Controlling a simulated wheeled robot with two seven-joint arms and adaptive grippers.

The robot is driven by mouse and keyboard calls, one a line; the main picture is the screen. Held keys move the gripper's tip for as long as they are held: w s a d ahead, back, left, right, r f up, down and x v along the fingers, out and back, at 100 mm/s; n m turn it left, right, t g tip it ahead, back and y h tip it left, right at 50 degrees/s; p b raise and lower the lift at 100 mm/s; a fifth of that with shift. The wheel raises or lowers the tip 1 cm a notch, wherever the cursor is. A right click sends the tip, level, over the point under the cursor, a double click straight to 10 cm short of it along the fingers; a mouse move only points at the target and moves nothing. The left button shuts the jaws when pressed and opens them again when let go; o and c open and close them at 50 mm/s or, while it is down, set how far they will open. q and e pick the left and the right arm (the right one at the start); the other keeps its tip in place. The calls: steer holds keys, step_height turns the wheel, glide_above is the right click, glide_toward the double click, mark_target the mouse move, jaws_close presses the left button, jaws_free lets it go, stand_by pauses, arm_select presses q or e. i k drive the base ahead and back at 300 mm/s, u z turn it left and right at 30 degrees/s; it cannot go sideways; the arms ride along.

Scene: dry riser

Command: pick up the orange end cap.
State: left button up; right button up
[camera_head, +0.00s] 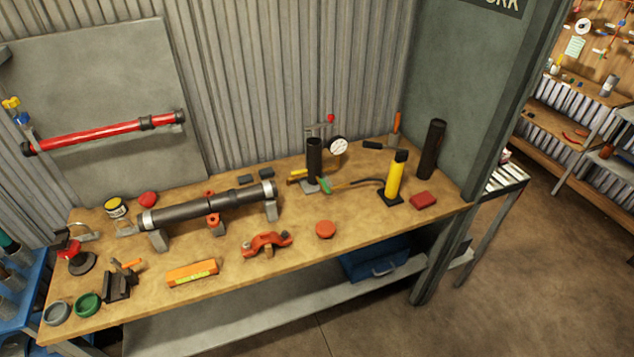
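A round orange cap (325,229), which looks like the end cap, lies flat on the wooden workbench (345,261). It sits near the front edge, right of the middle. An orange clamp-like fitting (267,242) lies to its left, apart from it. Neither of my grippers shows in the head view, so nothing is seen touching the cap.
A dark pipe (205,206) rests on grey supports behind the fitting. An orange box (192,272) lies front left. A black pump with a gauge (314,160), a yellow cylinder (395,178) and a red block (423,200) stand behind or right. Bench around the cap is clear.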

mark_target(325, 229)
steer(key=k, duration=0.6)
steer(key=z, duration=0.85)
steer(key=i, duration=1.15)
steer(key=u, duration=0.3)
